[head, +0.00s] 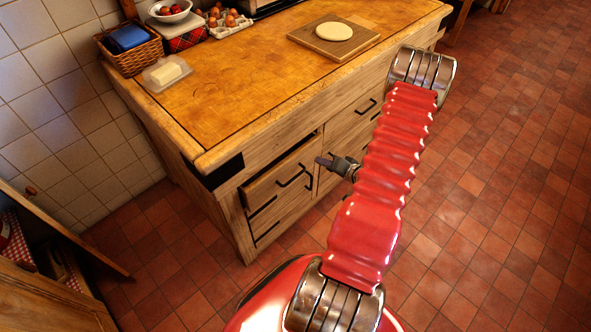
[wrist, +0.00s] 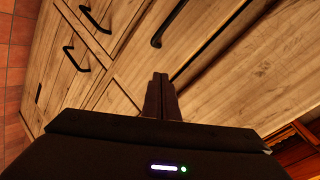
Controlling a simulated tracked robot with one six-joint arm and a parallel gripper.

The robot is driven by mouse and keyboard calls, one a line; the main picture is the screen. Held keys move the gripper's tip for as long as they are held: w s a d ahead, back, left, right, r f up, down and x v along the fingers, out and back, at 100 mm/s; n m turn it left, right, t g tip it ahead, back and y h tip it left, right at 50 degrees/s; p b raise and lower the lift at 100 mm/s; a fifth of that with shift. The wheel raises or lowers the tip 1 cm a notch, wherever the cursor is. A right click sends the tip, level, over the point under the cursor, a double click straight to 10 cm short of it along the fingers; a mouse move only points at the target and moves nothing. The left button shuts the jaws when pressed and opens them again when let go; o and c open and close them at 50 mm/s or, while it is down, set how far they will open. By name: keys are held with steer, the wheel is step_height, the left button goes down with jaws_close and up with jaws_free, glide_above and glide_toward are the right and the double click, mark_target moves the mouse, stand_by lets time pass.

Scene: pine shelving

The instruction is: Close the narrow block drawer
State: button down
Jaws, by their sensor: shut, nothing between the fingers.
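The narrow block drawer (head: 282,176) is in the left column of the wooden block's front, at the top. It stands partly out, with a dark gap above its front edge and a black bar handle on its face. My gripper (head: 325,162) is shut and empty. In the head view it appears just to the right of this drawer, in front of the block; I cannot tell whether it touches. In the wrist view my shut fingers (wrist: 161,82) point at the wooden front, near a dark gap and below a black handle (wrist: 168,25).
The butcher block top (head: 235,95) holds a basket (head: 131,52), a butter dish (head: 167,73), an egg carton and a board (head: 333,40) with a pale round piece. Other drawers have black handles (head: 367,107). Red tiled floor (head: 490,190) is clear to the right.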

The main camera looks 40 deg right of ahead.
mark_target(290, 163)
steer(key=s+a+f+m+t+y, duration=0.1)
steer(key=s+a+f+m+t, duration=0.2)
steer(key=s+a+m+t, duration=0.2)
steer(key=s+a, duration=0.2)
steer(key=s, duration=0.1)
steer(key=shift+f+m+t, duration=0.2)
steer(key=shift+m+t, duration=0.1)
steer(key=shift+w, duration=0.15)
steer(key=shift+w+a, duration=0.2)
steer(key=shift+w, duration=6.7)
steer(key=shift+d, duration=0.1)
